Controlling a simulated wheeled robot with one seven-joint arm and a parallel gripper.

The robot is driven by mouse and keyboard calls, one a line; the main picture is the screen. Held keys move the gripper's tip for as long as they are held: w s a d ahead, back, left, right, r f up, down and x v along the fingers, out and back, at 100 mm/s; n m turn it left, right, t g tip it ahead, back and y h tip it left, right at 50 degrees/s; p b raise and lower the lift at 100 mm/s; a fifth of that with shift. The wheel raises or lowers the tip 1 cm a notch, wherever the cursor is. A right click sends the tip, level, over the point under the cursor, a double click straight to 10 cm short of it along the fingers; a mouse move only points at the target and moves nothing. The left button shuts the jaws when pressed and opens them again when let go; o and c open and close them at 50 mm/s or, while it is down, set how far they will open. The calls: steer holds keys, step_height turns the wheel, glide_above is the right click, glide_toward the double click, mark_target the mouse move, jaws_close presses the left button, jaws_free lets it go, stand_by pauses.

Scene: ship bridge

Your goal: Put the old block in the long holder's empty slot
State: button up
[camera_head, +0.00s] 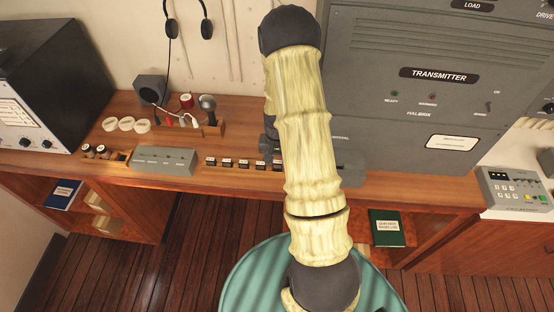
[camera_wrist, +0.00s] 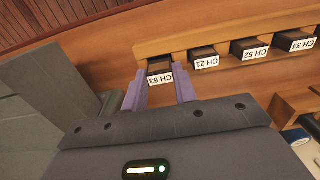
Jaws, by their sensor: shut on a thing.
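The long holder (camera_wrist: 205,39) is a wooden strip with several dark, white-labelled blocks in a row, CH 21 (camera_wrist: 205,62), CH 52 (camera_wrist: 250,54) and CH 34 (camera_wrist: 298,46). My gripper (camera_wrist: 158,84) is shut on the CH 63 block (camera_wrist: 160,77), at the left end of the visible row. This block is lined up with the others, its label slightly tilted; I cannot tell how deep it sits. In the head view the row of labelled blocks (camera_head: 243,164) lies on the desk, its right part hidden behind my arm. My gripper is mostly hidden there.
A grey box (camera_head: 164,161) stands left of the row, and a wooden holder with two round pieces (camera_head: 105,153) beyond it. A microphone (camera_head: 208,108) and cables stand behind. The grey transmitter cabinet (camera_head: 425,100) rises at the back right.

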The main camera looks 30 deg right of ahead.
steer(key=shift+f+b, duration=0.65)
steer(key=shift+f, duration=0.2)
stand_by(2.2)
stand_by(0.4)
steer(key=o, duration=1)
steer(key=shift+r, duration=0.1)
step_height(320, 180, up, 17)
steer(key=b, duration=0.3)
steer(key=shift+r+b, duration=0.15)
steer(key=shift+b, duration=0.25)
